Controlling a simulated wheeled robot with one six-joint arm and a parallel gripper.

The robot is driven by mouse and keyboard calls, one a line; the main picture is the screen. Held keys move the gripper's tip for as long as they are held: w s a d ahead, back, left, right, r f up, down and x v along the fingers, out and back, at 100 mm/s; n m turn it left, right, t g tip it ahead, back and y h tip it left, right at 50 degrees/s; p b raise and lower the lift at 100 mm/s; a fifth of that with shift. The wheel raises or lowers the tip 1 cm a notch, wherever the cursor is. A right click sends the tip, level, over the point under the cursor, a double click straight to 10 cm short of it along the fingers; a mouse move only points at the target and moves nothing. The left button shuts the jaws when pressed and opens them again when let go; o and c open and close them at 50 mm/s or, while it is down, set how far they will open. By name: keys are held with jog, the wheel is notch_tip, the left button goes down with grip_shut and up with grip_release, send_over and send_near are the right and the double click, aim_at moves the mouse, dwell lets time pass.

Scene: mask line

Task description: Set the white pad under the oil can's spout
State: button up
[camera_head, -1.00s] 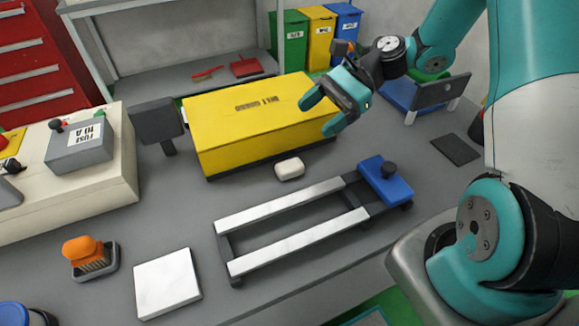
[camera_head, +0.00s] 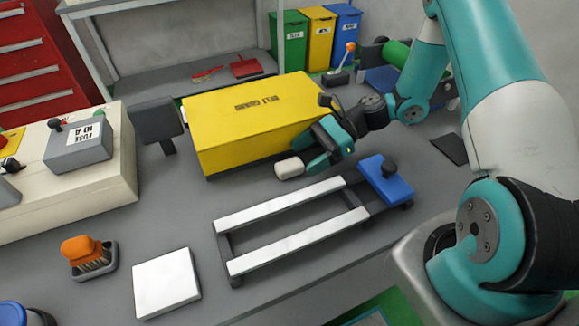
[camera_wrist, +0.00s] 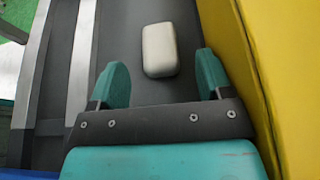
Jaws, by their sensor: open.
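A flat white square pad (camera_head: 166,283) lies on the bench at the front left. A small rounded off-white block (camera_head: 289,168) lies by the front of the yellow box. I cannot tell which of the two the task means. My gripper (camera_head: 314,150) is open and low beside the block's right side. In the wrist view the block (camera_wrist: 160,50) lies ahead, between the open fingertips (camera_wrist: 161,70), with gaps on both sides. I cannot clearly identify an oil can or spout; a grey-based item with an orange knob (camera_head: 345,62) stands at the back.
The yellow box (camera_head: 250,115) is close behind my gripper. A frame with two pale rails (camera_head: 280,205) and a blue end block (camera_head: 387,185) lies in front. An orange brush (camera_head: 85,253) sits in a tray. A blue-lidded container (camera_head: 14,314) is cut off at lower left.

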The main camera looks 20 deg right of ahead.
aim_at(296, 161)
jog(key=x, duration=0.3)
jog(key=shift+a, duration=0.2)
jog(key=shift+c, duration=0.4)
jog(key=c, duration=1)
notch_tip(296, 161, up, 20)
jog(key=shift+p, duration=1.1)
